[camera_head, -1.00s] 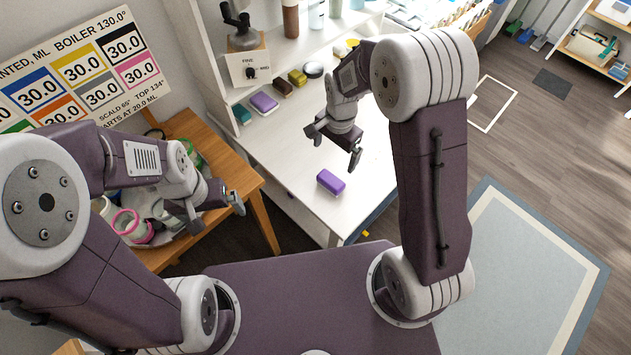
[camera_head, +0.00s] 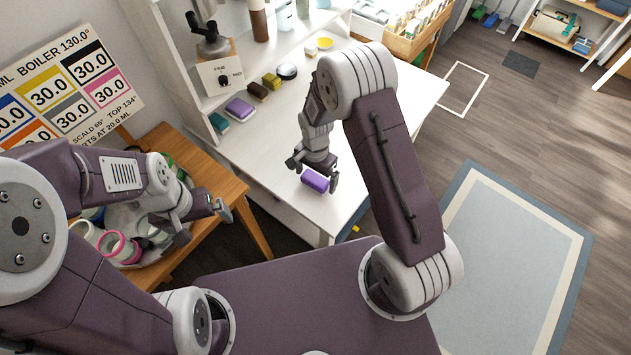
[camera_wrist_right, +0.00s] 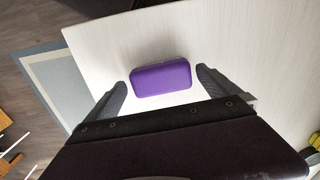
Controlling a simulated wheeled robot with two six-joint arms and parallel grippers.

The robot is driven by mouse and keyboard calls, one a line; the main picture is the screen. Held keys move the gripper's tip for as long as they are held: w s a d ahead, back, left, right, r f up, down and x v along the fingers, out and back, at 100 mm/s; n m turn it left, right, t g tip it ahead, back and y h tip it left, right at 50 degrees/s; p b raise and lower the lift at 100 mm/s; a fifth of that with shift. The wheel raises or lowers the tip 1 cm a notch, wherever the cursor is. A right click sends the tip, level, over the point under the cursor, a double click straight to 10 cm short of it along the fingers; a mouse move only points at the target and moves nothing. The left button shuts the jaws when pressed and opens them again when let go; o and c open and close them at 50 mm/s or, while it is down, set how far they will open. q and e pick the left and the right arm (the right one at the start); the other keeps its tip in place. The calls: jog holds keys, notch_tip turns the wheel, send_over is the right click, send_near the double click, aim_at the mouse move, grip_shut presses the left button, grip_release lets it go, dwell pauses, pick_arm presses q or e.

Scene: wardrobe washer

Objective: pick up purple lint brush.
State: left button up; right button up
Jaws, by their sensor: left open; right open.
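The purple lint brush (camera_head: 315,181) is a small purple block lying on the white table near its front edge. In the right wrist view the purple lint brush (camera_wrist_right: 161,78) lies crosswise just ahead of and between the fingertips. My right gripper (camera_head: 313,174) is open and empty just above it, with a finger on either side. The right gripper (camera_wrist_right: 160,84) shows both fingers spread in the wrist view. My left gripper (camera_head: 212,216) is open at the left, by the wooden table, and holds nothing that I can see.
A second purple block (camera_head: 239,108) lies further back on the white table (camera_head: 270,145), beside a teal block (camera_head: 219,123) and brown and yellow ones. A wooden table (camera_head: 226,184) with ring-shaped items stands at left. The table right of the brush is clear.

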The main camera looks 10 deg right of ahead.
aim_at(315, 178)
jog(key=shift+w+f, duration=0.1)
jog(key=shift+f, duration=0.55)
jog(key=shift+r, duration=0.1)
jog(key=c, duration=1.3)
notch_tip(315, 178, up, 4)
jog(key=shift+r, duration=0.15)
jog(key=w+d+r, duration=0.3)
jog(key=d+r, duration=0.3)
jog(key=d, duration=0.5)
jog(key=shift+r, duration=0.35)
